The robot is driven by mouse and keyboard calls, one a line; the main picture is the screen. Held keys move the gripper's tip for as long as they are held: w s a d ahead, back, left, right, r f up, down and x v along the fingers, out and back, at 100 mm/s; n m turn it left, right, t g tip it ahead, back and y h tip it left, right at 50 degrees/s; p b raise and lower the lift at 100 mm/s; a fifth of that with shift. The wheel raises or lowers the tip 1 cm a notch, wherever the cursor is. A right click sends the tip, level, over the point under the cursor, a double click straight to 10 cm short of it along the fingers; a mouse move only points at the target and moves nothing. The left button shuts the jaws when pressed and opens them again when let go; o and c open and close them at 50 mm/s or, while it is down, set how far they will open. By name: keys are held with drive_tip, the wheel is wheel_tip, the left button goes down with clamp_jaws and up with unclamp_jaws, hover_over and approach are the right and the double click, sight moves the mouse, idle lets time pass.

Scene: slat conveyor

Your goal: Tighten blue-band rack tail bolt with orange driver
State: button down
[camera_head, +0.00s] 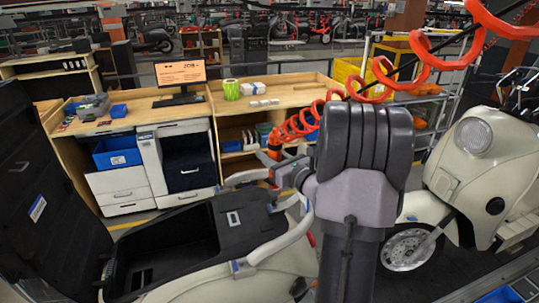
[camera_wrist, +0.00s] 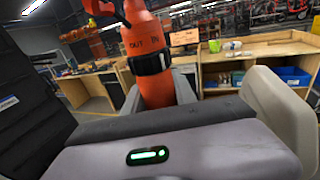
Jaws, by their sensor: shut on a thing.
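My gripper (camera_head: 288,176) is shut on the orange driver (camera_head: 273,158), above the tail end of the cream scooter. In the wrist view the driver (camera_wrist: 147,45) is a large orange cylinder with a black collar, standing between grey jaws (camera_wrist: 172,92). The pale rack rail (camera_head: 285,238) curves around the scooter's tail, below and beside my gripper. A blue band (camera_head: 240,268) is on the rail's near end. My own arm covers part of the rail and tail. The bolt and the driver's tip cannot be made out, so contact between them cannot be told.
An orange coiled hose (camera_head: 425,52) runs from the upper right down towards the driver. The scooter's open seat compartment (camera_head: 170,248) lies left of my gripper. A wooden workbench (camera_head: 270,108) stands behind. Another cream scooter (camera_head: 470,150) stands at the right.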

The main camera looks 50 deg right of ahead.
sight(270, 137)
drive_tip(key=shift+f+b, duration=0.7)
drive_tip(key=shift+b, duration=0.15)
idle(0.9)
drive_tip(key=shift+r, duration=0.5)
idle(1.2)
drive_tip(key=shift+r+p, duration=0.35)
drive_tip(key=shift+p, duration=0.1)
drive_tip(key=shift+r, duration=0.1)
wheel_tip(270, 137, up, 6)
drive_tip(key=p, duration=0.4)
drive_tip(key=shift+f, duration=0.35)
